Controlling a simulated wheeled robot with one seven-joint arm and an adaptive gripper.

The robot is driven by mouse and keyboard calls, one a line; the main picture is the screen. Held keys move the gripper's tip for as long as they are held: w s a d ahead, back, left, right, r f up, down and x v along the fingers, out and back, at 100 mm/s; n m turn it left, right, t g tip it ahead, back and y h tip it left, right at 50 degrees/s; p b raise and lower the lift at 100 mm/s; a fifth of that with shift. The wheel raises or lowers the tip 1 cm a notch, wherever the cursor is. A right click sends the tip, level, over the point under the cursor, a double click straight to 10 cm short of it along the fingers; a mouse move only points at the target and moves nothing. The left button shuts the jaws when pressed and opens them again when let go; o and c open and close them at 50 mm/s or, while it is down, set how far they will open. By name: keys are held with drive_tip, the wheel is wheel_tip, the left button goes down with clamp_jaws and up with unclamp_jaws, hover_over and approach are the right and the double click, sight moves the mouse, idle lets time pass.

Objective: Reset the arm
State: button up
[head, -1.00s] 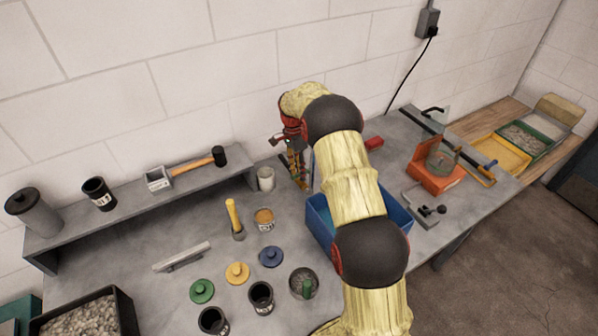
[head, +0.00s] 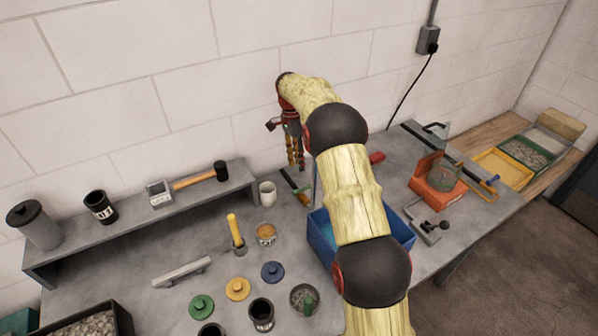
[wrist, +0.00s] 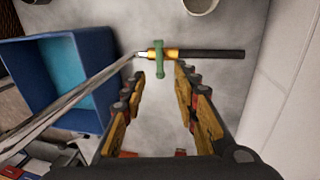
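My gripper (head: 296,166) hangs fingers-down above the back of the grey bench, left of the blue bin (head: 322,241). In the wrist view the two fingers (wrist: 159,72) are apart with nothing held between them. A tool with a green crosspiece (wrist: 158,60), a brass-coloured collar and a dark handle shows beyond the fingertips. In the head view this green piece (head: 291,181) is just below the fingers, apart from them. My forearm hides part of the blue bin and the bench behind it.
A white mug (head: 267,194) stands left of the tool. A raised shelf (head: 140,212) with a mallet (head: 200,180) runs along the wall. An orange holder (head: 437,190) with a glass vessel stands to the right. Several jars and lids occupy the front. Open air surrounds the gripper.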

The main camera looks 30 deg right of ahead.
drive_tip(key=shift+r, duration=0.4)
drive_tip(key=s+a+r+n+t+b, duration=0.2)
drive_tip(key=s+a+r+n, duration=0.2)
drive_tip(key=s+a+r, duration=0.35)
drive_tip(key=s+a+r+n+t+b, duration=0.15)
drive_tip(key=s+a+r+n, duration=0.3)
drive_tip(key=s+r, duration=0.5)
drive_tip(key=s+a+f+n+t+b, duration=0.1)
drive_tip(key=s+a+f+n, duration=0.1)
drive_tip(key=s, duration=0.6)
drive_tip(key=s+a+f+n+t+b, duration=0.1)
drive_tip(key=s+a+f+n+t, duration=0.1)
drive_tip(key=s+n, duration=0.2)
drive_tip(key=s+a+f+n+t, duration=0.1)
drive_tip(key=s+a+n, duration=0.1)
drive_tip(key=s, duration=0.9)
drive_tip(key=shift+s+a+f+n+b, duration=0.3)
drive_tip(key=shift+a+f+n+b, duration=0.1)
drive_tip(key=shift+n, duration=0.25)
